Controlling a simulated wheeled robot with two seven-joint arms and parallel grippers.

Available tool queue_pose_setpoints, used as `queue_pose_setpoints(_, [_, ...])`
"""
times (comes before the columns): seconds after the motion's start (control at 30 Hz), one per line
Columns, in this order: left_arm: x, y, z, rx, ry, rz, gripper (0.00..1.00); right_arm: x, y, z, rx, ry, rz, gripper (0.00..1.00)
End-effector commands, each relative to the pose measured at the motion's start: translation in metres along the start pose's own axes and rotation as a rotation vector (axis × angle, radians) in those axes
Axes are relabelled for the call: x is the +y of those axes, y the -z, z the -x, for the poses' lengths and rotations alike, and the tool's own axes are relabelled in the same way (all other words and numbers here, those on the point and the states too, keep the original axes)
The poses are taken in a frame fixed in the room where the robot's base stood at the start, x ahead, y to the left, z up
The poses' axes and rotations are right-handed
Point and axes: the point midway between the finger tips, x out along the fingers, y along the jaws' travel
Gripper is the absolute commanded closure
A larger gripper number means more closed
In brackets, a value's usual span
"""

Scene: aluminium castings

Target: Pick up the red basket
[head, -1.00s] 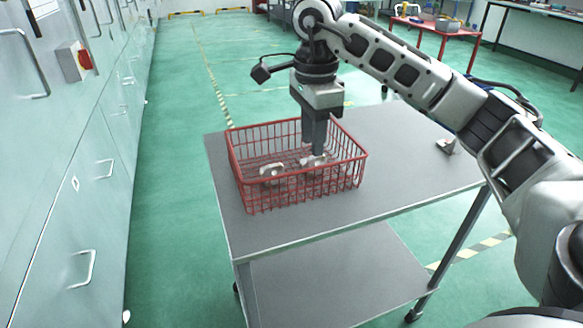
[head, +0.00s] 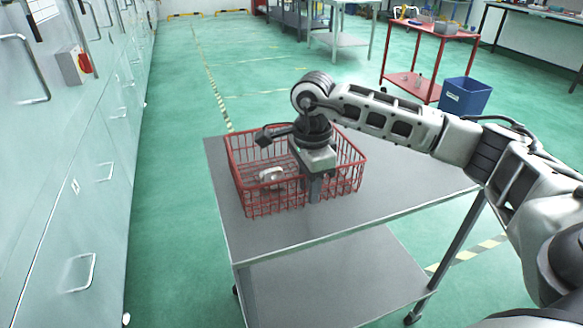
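The red wire basket (head: 247,190) stands upright on the grey top of a cart (head: 232,222). A pale metal casting (head: 270,176) lies inside it; my arm hides part of the basket's right half. My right gripper (head: 314,199) points down at the basket's front wall, right of its middle. Its fingers overlap the front wires. I cannot tell whether they straddle the wall, touch it or are shut on it. My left gripper is not in view.
The cart has a lower shelf (head: 330,275). Grey cabinets (head: 70,190) line the left side. A blue bin (head: 465,96) and a red table (head: 432,32) stand at the back right. The green floor between is clear.

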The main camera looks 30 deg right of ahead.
Motion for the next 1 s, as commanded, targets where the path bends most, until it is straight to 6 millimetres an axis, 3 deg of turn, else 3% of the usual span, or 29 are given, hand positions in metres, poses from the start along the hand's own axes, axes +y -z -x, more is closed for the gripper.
queue_pose_setpoints(0.07, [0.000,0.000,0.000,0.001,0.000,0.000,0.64,0.000,0.000,0.000,0.000,0.000,0.000,0.75])
queue_pose_setpoints(0.17, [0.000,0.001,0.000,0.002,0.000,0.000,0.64,0.000,0.000,0.000,0.000,0.000,0.000,1.00])
queue_pose_setpoints(0.67, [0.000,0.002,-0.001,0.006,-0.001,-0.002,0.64,-0.001,-0.001,0.007,-0.003,0.006,0.000,1.00])
queue_pose_setpoints(1.0, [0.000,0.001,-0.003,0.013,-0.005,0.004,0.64,0.005,-0.002,0.041,-0.004,0.008,0.001,1.00])
